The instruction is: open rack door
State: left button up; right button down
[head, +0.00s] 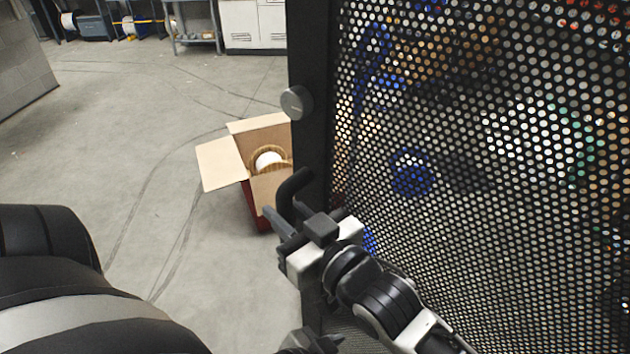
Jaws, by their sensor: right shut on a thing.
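The rack door (480,150) is a black perforated mesh panel with a solid dark frame edge (312,60), filling the right side of the head view. Its black curved handle (292,184) stands out from the frame edge. My right gripper (292,222) is shut on the handle, with its white and black wrist in front of the mesh. The fingers hide the handle's lower part. I cannot tell how far the door stands from the rack. My left arm shows at lower left; its gripper is not clearly in view.
A round grey knob (297,102) sits on the frame edge above the handle. An open cardboard box (222,163) with a spool (270,160) stands left of the door. The concrete floor (130,130) further left is clear. White cabinets (254,25) and a bench (195,38) stand far back.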

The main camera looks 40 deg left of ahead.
jog(key=shift+s, duration=0.55)
jog(key=c, duration=1.3)
grip_release()
jog(key=shift+d, duration=0.1)
jog(key=shift+s+d+b, duration=0.3)
jog(key=shift+s+d, duration=0.15)
jog(key=shift+d, duration=2.15)
jog(key=shift+s+d+b, duration=0.35)
jog(key=shift+s+d, duration=0.05)
jog(key=shift+d, duration=2.25)
jog(key=shift+s+d+b, duration=0.3)
jog(key=shift+s+d, duration=0.15)
jog(key=shift+d, duration=2.15)
